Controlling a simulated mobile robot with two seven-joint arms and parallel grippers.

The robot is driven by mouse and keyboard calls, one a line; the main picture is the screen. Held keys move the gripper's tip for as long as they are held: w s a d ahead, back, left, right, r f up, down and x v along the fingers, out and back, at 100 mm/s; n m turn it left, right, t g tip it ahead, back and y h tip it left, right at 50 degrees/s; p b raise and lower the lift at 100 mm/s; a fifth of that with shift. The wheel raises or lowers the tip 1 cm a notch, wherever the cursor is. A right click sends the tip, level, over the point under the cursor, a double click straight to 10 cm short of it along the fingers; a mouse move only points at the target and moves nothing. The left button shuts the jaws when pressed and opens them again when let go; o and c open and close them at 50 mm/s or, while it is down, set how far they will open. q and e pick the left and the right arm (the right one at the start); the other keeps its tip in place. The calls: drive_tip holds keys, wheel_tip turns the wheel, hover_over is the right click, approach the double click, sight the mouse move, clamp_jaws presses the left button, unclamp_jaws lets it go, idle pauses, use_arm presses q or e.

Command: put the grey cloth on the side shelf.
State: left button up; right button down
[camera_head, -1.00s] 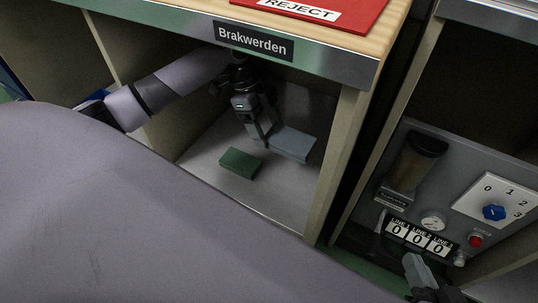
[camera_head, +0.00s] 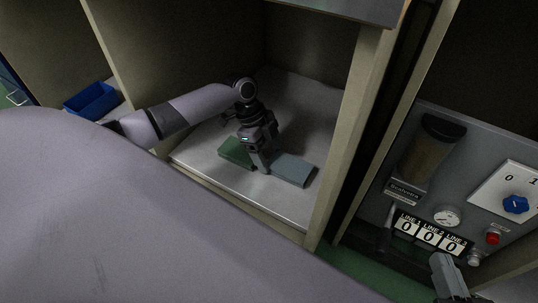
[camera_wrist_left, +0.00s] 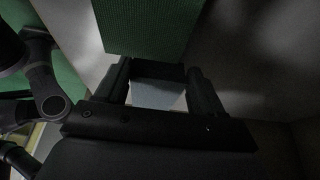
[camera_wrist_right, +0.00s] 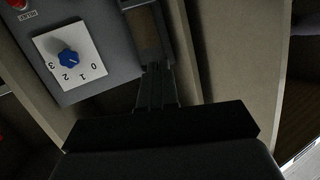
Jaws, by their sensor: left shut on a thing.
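The grey cloth (camera_head: 293,169) is a flat blue-grey rectangle inside the open compartment. My left gripper (camera_head: 262,168) is shut on its left edge, and the cloth lies at or just above the light shelf floor (camera_head: 205,157); I cannot tell if it touches. In the left wrist view the grey cloth (camera_wrist_left: 158,95) shows between the fingers (camera_wrist_left: 158,85). A green cloth (camera_head: 236,152) lies on the shelf floor just left of the gripper, partly hidden by it. My right gripper (camera_head: 451,278) is empty in front of the machine panel; its fingers (camera_wrist_right: 160,82) are together.
Compartment walls stand close, with the right post (camera_head: 348,130) beside the grey cloth. A blue bin (camera_head: 91,100) sits in the left compartment. The machine panel (camera_head: 465,150) with a blue knob (camera_head: 515,204) is at right. Shelf floor behind the cloths is clear.

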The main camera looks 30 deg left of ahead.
use_arm(q)
drive_tip(key=o, duration=1)
drive_tip(key=shift+o, duration=0.2)
drive_tip(key=shift+r, duration=0.2)
drive_tip(key=p+v, duration=0.4)
drive_tip(key=v, duration=0.7)
drive_tip(key=shift+a+r+p, duration=0.2)
drive_tip(key=shift+r+p, duration=0.1)
use_arm(e)
drive_tip(key=a, duration=0.1)
drive_tip(key=a+m+g, duration=0.1)
drive_tip(key=y, duration=0.1)
drive_tip(key=shift+w+a+r+g, duration=0.15)
drive_tip(key=shift+w+a+g, duration=0.15)
drive_tip(key=shift+a+g, duration=0.1)
use_arm(q)
drive_tip(key=shift+s, duration=0.1)
use_arm(e)
drive_tip(key=shift+s, duration=0.1)
